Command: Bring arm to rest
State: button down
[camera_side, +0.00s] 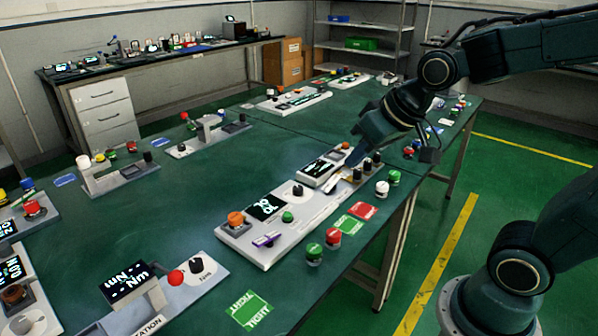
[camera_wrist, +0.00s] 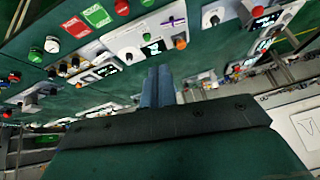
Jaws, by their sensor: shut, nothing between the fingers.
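My gripper (camera_side: 338,184) is shut and empty. In the side view it hangs over the right part of a long white control panel on the green table (camera_side: 215,215), its tip close to the panel (camera_side: 300,213); I cannot tell whether it touches.
Red and green buttons (camera_side: 333,237) and small signs (camera_side: 247,309) lie along the table's front edge. Other panels with a red knob (camera_side: 176,277) and a white knob (camera_side: 83,161) stand to the left. Drawers (camera_side: 104,110) and shelves (camera_side: 363,45) are behind. The floor at right is open.

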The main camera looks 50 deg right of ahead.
jog(key=s+r+n+g, duration=0.1)
jog(key=s, duration=1)
jog(key=shift+s+a+r+n, duration=0.15)
jog(key=shift+s+r+n, duration=0.1)
jog(key=shift+r+n, duration=0.05)
dwell(1.3)
